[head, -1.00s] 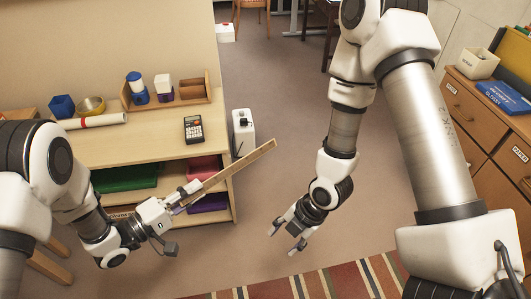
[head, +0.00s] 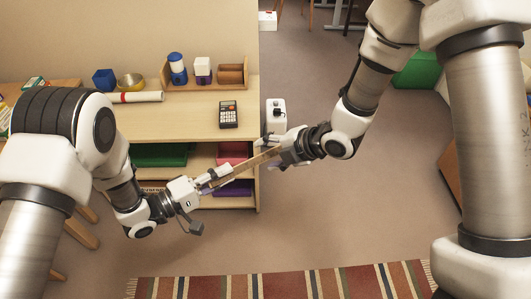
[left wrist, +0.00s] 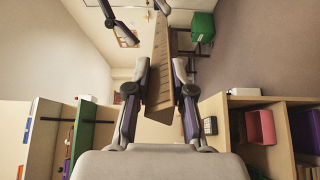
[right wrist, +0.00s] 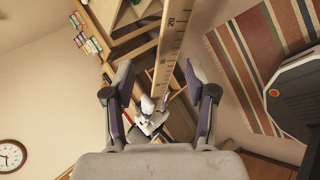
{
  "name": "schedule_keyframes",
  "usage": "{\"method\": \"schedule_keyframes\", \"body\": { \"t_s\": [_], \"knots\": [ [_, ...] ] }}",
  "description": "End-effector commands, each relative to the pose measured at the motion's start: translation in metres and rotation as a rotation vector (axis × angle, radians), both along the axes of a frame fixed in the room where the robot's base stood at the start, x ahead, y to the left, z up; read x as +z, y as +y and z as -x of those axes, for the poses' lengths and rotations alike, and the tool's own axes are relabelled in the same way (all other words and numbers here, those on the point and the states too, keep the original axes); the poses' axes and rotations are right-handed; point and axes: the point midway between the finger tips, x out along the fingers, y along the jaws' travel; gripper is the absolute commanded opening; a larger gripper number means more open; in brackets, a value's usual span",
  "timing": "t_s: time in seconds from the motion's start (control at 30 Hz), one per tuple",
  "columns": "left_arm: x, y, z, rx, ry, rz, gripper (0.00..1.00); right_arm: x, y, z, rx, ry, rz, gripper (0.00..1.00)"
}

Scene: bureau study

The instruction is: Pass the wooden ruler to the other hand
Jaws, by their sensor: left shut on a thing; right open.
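The wooden ruler (head: 245,165) is held in the air in front of the desk, slanting up to the right. My left gripper (head: 212,182) is shut on its lower left part; the ruler also runs between the fingers in the left wrist view (left wrist: 162,75). My right gripper (head: 278,151) is at the ruler's upper right end, with its fingers open around it. In the right wrist view the ruler (right wrist: 172,50) passes between the spread fingers, showing scale marks, and my left gripper (right wrist: 150,118) shows farther along it. The ruler's far right end is partly hidden by my right gripper.
The desk (head: 180,118) behind holds a calculator (head: 228,114), a wooden organizer (head: 232,75), a tape roll (head: 131,82) and a blue box (head: 104,79). A white box-like unit (head: 276,115) stands beside the desk. A striped rug (head: 280,285) lies in front; the floor between is clear.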

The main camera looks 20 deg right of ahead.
Motion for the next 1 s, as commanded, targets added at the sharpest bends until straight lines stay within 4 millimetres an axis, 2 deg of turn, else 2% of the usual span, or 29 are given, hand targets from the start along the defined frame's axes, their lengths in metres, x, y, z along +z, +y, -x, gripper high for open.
{"method": "schedule_keyframes", "body": {
  "t_s": [0.13,0.43,0.47,0.6,0.77,0.8,0.83,0.87,1.0],
  "knots": [
    [0.0002,-0.0001,0.0,0.0,0.0,0.0,0.0,-0.0129,0.0083,-0.0109,-0.001,0.001,0.001,0.57],
    [0.0002,-0.0001,0.0,0.0,0.0,0.0,0.0,-0.0157,0.0105,-0.0136,-0.003,0.0,-0.002,0.57],
    [0.0002,-0.0001,0.0,0.0,0.0,0.0,0.0,-0.0156,0.0105,-0.0136,-0.002,0.001,-0.001,0.5],
    [0.0001,-0.0001,0.0002,-0.001,0.0,0.0,0.0,-0.0155,0.0105,-0.0136,-0.002,0.0,-0.001,0.0],
    [-0.0003,-0.0004,0.0006,-0.002,0.001,-0.001,0.0,-0.0151,0.0104,-0.0139,-0.002,-0.002,-0.001,0.0],
    [-0.0004,-0.0004,0.0007,-0.002,0.001,-0.001,0.36,-0.0149,0.0105,-0.0141,-0.002,-0.002,-0.001,0.0],
    [-0.0004,-0.0003,0.0006,-0.002,0.001,-0.001,0.47,-0.0149,0.0105,-0.0141,-0.002,-0.002,0.0,0.0],
    [-0.0003,-0.0003,0.0006,-0.002,0.001,-0.001,0.51,-0.015,0.0104,-0.014,-0.002,-0.002,-0.001,0.0],
    [-0.0001,-0.0002,0.0003,-0.001,0.0,0.0,0.51,-0.0151,0.0104,-0.0137,-0.002,-0.001,-0.001,0.0]
  ]
}}
